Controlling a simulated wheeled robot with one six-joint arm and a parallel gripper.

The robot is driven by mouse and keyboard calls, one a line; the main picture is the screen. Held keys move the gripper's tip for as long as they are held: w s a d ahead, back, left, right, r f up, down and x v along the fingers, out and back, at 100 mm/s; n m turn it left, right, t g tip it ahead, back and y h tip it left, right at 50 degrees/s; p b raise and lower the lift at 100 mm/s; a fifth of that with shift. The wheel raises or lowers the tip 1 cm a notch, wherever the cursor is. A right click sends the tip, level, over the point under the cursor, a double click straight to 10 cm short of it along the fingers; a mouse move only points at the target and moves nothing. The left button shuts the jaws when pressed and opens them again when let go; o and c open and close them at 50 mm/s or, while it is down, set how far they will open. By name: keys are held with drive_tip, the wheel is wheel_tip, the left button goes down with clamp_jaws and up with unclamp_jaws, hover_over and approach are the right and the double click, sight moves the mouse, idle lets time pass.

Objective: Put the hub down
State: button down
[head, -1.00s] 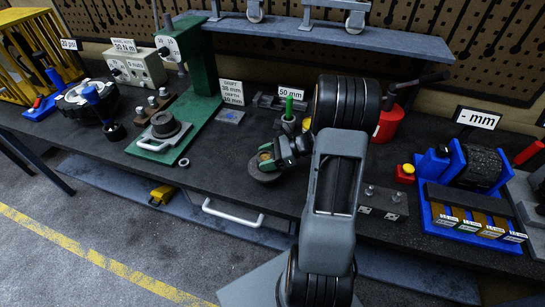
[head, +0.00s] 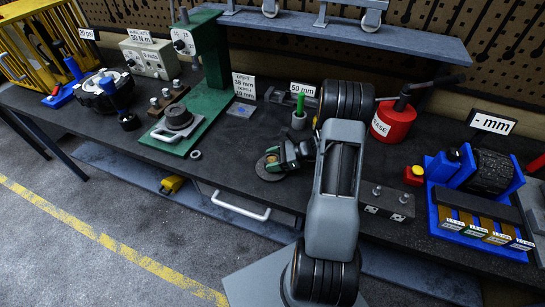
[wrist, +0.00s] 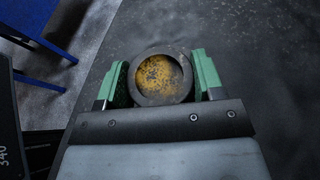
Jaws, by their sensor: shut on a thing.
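The hub (wrist: 158,78) is a dark round ring with a worn yellow-orange face. In the wrist view it sits between the two green fingers of my gripper (wrist: 160,82), one finger on each side. In the head view my gripper (head: 284,156) is low at the front middle of the dark bench, with the hub (head: 268,165) at its fingertips. The hub looks level and very close to the bench top; I cannot tell whether it touches. My fingers partly hide it in the head view.
The dark bench (head: 225,165) is clear left of my gripper. A green press (head: 210,85) with a loose ring (head: 195,154) stands further left. A green-topped tool (head: 299,108) is behind my gripper, with a red grease can (head: 393,122) and blue fixture (head: 465,190) rightward.

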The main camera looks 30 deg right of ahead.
drive_tip(key=shift+c, duration=1.2)
unclamp_jaws()
drive_tip(key=b+v, duration=0.3)
drive_tip(key=v, duration=0.8)
drive_tip(key=shift+s, duration=0.1)
drive_tip(key=shift+s+d+r, duration=0.1)
drive_tip(key=shift+d, duration=0.05)
drive_tip(key=s+a+r+n+h, duration=0.6)
drive_tip(key=a+n, duration=0.3)
drive_tip(key=n, duration=0.2)
drive_tip(key=s+a+r+n+g+h, duration=0.1)
drive_tip(key=s+a+r+n+h, duration=0.4)
drive_tip(key=a+n, duration=0.5)
wheel_tip(320, 180, up, 3)
drive_tip(key=shift+s+f+n+h, duration=0.2)
drive_tip(key=shift+s+n+h, duration=0.3)
drive_tip(key=shift+n, duration=0.5)
